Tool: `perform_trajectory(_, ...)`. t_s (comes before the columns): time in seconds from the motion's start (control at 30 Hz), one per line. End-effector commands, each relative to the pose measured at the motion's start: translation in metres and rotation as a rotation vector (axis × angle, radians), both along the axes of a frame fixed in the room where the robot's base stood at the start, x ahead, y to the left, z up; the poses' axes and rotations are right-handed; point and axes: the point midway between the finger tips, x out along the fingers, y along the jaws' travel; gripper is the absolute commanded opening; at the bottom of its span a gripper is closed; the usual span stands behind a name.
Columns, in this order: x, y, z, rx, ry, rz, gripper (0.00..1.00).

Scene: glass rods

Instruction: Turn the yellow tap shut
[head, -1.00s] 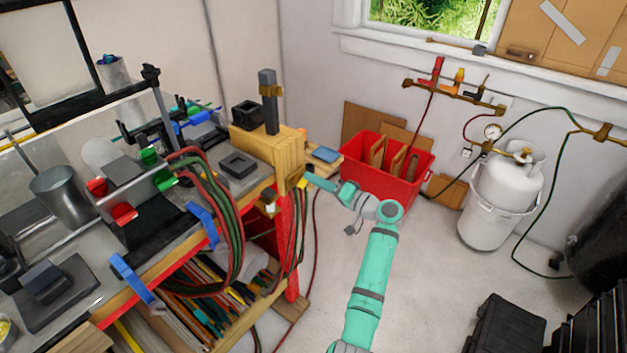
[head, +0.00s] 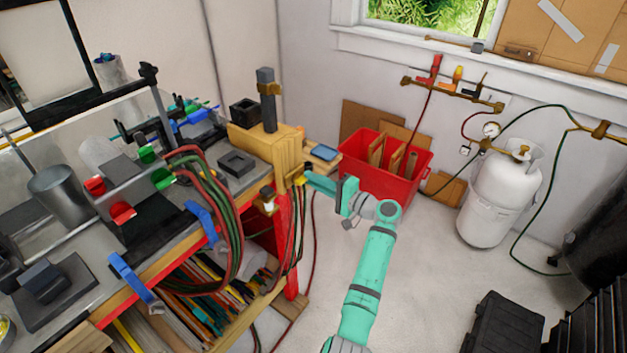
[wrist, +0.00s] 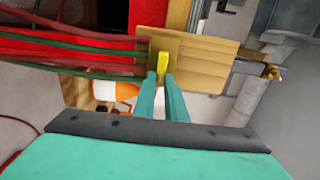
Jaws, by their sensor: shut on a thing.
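The yellow tap (head: 299,181) is at the near right end of the workbench, by the wooden block. In the wrist view its yellow handle (wrist: 163,66) stands out from a brass-coloured body against the wooden board. My gripper (head: 309,182) reaches it from the right. In the wrist view the two teal fingers of my gripper (wrist: 161,78) are shut on the handle, their tips at its lower part. The tap's inner parts and outlet are hidden.
Red and green hoses (head: 237,225) hang along the bench front near the tap. A red crate (head: 380,190) stands behind my gripper, and a white gas cylinder (head: 495,200) stands at the right. Coloured valves (head: 457,77) sit on the wall. The floor between is mostly clear.

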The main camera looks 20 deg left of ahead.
Motion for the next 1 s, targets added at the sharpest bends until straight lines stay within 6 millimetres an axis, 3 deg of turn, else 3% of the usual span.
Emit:
perform_trajectory(0.37,0.001,-0.002,-0.001,0.001,0.007,-0.004,0.0)
perform_trajectory(0.4,0.001,-0.002,-0.001,0.001,0.007,-0.004,0.13)
perform_trajectory(0.47,0.001,-0.002,-0.001,0.001,0.007,-0.004,0.28)
perform_trajectory(0.5,0.001,-0.001,-0.001,0.001,0.006,-0.004,0.3)
perform_trajectory(0.8,0.0,0.0,0.0,0.002,0.005,-0.001,0.3)
perform_trajectory(1.0,-0.007,-0.021,-0.001,0.001,0.004,-0.003,0.3)
